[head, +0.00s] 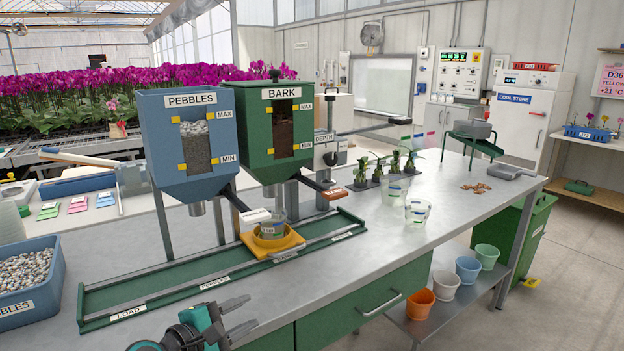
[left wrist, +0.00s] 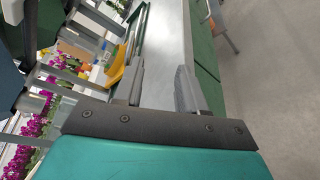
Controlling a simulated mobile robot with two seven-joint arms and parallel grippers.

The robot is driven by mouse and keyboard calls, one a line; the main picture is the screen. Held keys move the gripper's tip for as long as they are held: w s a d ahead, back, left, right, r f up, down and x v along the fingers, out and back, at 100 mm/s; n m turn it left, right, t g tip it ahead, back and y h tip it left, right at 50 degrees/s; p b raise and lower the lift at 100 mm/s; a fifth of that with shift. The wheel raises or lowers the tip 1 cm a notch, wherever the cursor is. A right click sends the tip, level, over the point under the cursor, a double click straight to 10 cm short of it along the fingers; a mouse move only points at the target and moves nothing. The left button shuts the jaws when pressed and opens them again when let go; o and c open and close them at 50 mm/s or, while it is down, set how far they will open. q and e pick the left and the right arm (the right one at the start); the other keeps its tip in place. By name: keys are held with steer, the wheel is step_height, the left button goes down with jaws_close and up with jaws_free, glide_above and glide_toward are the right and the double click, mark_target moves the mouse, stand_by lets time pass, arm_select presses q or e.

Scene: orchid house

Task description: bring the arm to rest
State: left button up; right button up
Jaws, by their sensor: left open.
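My left gripper (head: 238,318) is at the bottom of the head view, in front of the bench's near edge. Its two grey fingers stand apart, with nothing between them. In the left wrist view the open fingers (left wrist: 158,88) show against the grey bench top and its green front edge. My right gripper is not in view.
The steel bench (head: 330,262) carries a green rail track (head: 110,294), a blue pebble hopper (head: 172,178) and a green bark hopper (head: 258,150). A blue pebble bin (head: 40,300) stands at left. Floor at right is free.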

arm_select(q)
steer(key=s+a+f+m+g+y, duration=0.1)
steer(key=s+a+f+m+y, duration=0.25)
steer(key=s+f+m, duration=0.75)
steer(key=s+f+m+y, duration=0.1)
steer(key=s+f+m, duration=0.2)
steer(key=s, duration=0.3)
steer(key=s+f+m+y, duration=0.2)
steer(key=s+f+m, duration=0.1)
steer(key=s+m, duration=0.2)
steer(key=shift+s+a+f+m+g, duration=0.3)
steer(key=shift+s+a, duration=0.15)
steer(key=shift+s, duration=0.8)
